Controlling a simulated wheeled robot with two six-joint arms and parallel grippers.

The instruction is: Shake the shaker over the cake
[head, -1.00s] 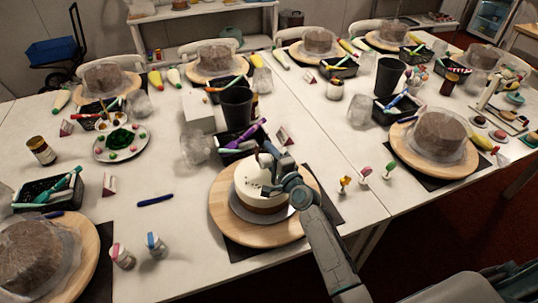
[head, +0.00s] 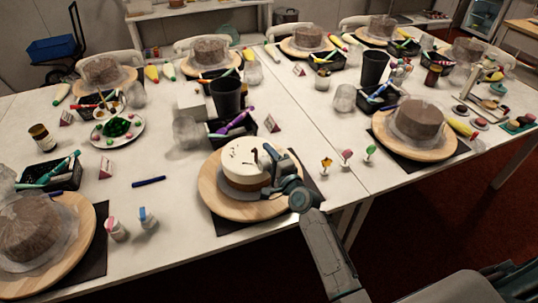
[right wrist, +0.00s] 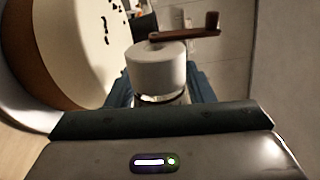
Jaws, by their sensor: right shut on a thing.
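The cake (head: 247,158) has a white top with dark specks and a brown side. It stands on a round wooden turntable (head: 211,197). My right gripper (head: 268,160) is at the cake's right front edge and hides part of it. In the right wrist view it is shut on a white cylindrical shaker (right wrist: 157,70). A brown crank-like bar (right wrist: 187,33) with a knob shows at the shaker's top. The cake's specked top (right wrist: 82,35) is to the left of the shaker there. The shaker is hidden in the head view. My left gripper is not in view.
A pink-topped jar (head: 116,231) and a blue-topped jar (head: 147,218) stand left of the turntable. A dark cup (head: 226,98) and a black basket (head: 233,128) of pens are behind the cake. Small picks (head: 347,157) stand to the right. Other covered cakes surround the table.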

